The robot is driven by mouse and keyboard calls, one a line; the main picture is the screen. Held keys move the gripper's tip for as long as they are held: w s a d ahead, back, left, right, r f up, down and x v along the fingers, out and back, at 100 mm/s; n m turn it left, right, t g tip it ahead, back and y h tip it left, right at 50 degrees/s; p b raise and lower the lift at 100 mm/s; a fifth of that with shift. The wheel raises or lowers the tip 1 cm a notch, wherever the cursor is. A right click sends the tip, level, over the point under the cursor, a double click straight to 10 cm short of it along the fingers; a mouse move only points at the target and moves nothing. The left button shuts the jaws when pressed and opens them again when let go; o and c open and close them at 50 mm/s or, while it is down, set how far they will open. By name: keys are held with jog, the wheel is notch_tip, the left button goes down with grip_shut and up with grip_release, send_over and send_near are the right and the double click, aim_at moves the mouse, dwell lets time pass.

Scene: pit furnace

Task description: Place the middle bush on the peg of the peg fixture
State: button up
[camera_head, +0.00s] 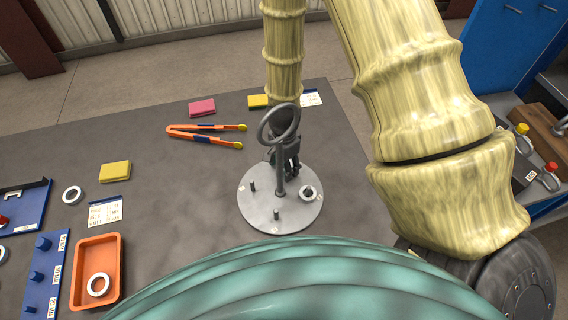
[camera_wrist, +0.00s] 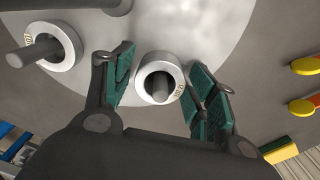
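A round grey disc (camera_head: 260,215) with upright pegs and a central post topped by a ring (camera_head: 279,124) stands on the table. A pale ring-shaped bush (camera_head: 308,192) sits around its right peg. In the wrist view a labelled bush (camera_wrist: 146,70) sits around a peg, between my gripper's green-padded fingers (camera_wrist: 160,85). The fingers are open, with small gaps to the bush. Another bush (camera_wrist: 69,62) sits around a peg to the left. My gripper (camera_head: 288,160) is over the back of the disc and hides part of it. A blue fixture (camera_head: 45,285) with several pegs is at left.
An orange tray (camera_head: 110,250) holds a ring, and another ring (camera_head: 72,195) lies on the table. Orange tongs (camera_head: 205,136), a yellow block (camera_head: 115,171) and a pink block (camera_head: 202,107) lie farther back. The table between the disc and tray is clear.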

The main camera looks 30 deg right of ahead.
dwell(0.3)
notch_tip(320, 180, up, 11)
jog(key=p, duration=0.9)
jog(key=shift+r, duration=0.7)
jog(key=shift+w+f, duration=0.1)
